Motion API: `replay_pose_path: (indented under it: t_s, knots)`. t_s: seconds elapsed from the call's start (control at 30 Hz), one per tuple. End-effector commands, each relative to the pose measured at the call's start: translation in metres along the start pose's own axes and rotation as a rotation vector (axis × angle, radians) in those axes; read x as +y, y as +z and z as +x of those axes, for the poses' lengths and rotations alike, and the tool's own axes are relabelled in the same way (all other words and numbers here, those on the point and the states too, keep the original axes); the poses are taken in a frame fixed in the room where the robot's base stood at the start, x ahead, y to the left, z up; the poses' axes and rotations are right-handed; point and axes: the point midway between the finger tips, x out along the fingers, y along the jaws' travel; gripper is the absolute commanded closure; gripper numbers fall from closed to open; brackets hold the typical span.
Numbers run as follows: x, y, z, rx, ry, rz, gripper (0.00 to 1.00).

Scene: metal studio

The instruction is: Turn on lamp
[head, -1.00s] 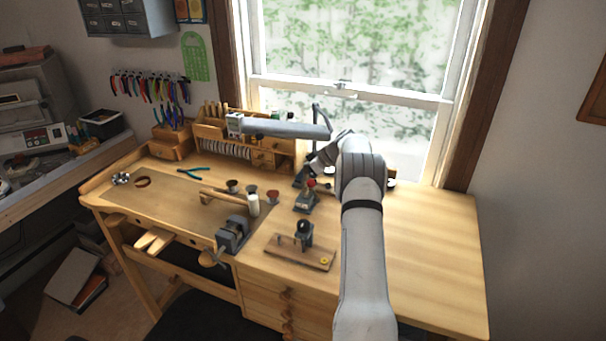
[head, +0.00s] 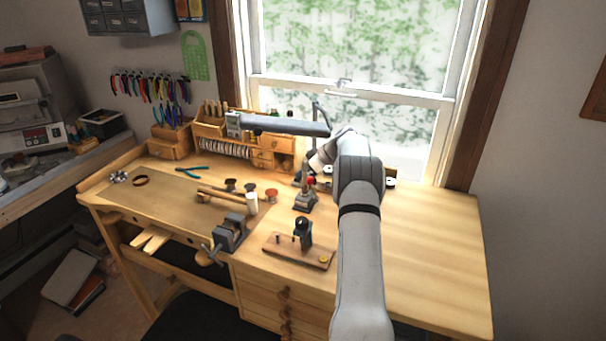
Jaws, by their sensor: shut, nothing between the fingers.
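The desk lamp (head: 285,126) has a long grey bar-shaped head. It reaches left over the back of the workbench, in front of the window. Its thin dark upright (head: 316,108) shows behind the head's right end. The lamp's underside is hidden, so I cannot tell whether it is lit. My gripper (head: 313,166) is small and partly hidden by my wrist. It is shut and empty, below the right end of the lamp head, close to the lamp's lower part. I cannot tell whether it touches the lamp.
The wooden workbench (head: 430,245) is bare on its right side. A small tool with a red knob (head: 304,198) stands just below my gripper. A wooden organizer (head: 212,130) is at the back left. A vise (head: 231,232) and a wooden board (head: 290,252) are near the front edge.

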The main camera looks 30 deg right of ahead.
Motion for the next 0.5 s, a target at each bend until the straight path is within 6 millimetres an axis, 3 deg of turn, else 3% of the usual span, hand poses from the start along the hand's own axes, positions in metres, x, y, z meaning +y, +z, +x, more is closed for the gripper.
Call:
replay_pose_path:
  t_s: [0.5]
  knots:
    - [0.0057, -0.0002, -0.0048, 0.001, 0.003, 0.002, 1.0]
